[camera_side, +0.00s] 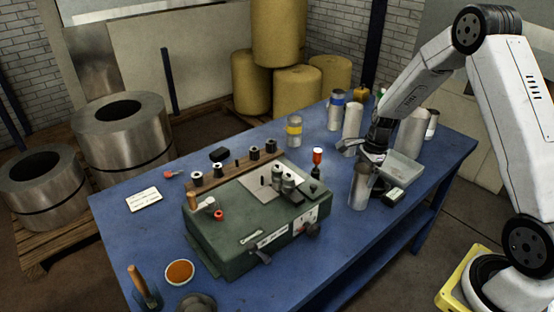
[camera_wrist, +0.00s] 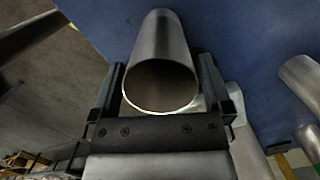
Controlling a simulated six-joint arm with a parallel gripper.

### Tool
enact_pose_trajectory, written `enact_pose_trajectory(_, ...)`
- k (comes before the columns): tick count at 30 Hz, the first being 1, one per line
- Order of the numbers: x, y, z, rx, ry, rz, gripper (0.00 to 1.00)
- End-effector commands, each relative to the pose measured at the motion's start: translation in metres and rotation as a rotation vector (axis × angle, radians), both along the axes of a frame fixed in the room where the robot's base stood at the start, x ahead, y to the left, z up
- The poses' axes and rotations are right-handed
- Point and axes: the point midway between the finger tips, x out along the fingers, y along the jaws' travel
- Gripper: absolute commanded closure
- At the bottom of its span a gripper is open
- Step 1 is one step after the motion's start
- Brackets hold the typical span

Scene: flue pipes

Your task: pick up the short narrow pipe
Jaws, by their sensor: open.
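A plain grey metal pipe (camera_side: 360,188) stands upright near the right part of the blue table's front edge. In the wrist view a plain metal pipe (camera_wrist: 163,45) shows its open round end toward the camera. My gripper (camera_side: 362,152) is beside the top of the pipe in the side view. In the wrist view my gripper (camera_wrist: 161,66) is open, with one dark finger on each side of the pipe. Small gaps seem to show between fingers and pipe; contact is hard to tell. I cannot tell from size alone which pipe is the short narrow one.
Other pipes stand behind: a yellow-banded one (camera_side: 294,131), a blue-banded one (camera_side: 336,111), a tall one (camera_side: 352,117) and a wider one (camera_side: 412,131). A green machine (camera_side: 255,218) fills the table's middle.

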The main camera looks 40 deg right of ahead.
Motion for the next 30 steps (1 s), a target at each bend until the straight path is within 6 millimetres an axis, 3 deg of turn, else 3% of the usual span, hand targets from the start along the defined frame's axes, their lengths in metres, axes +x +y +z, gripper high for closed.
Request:
enact_pose_trajectory(6, 0.001, 0.0015, -0.0112, -0.002, -0.001, 0.0, 0.0)
enact_pose_trajectory(20, 0.0009, 0.0014, -0.011, -0.002, -0.001, 0.0, 0.0)
enact_pose_trajectory(27, 0.0009, 0.0013, -0.0109, -0.002, -0.001, 0.0, 0.73)
enact_pose_trajectory(30, 0.0009, 0.0013, -0.0109, -0.002, -0.001, 0.0, 1.0)
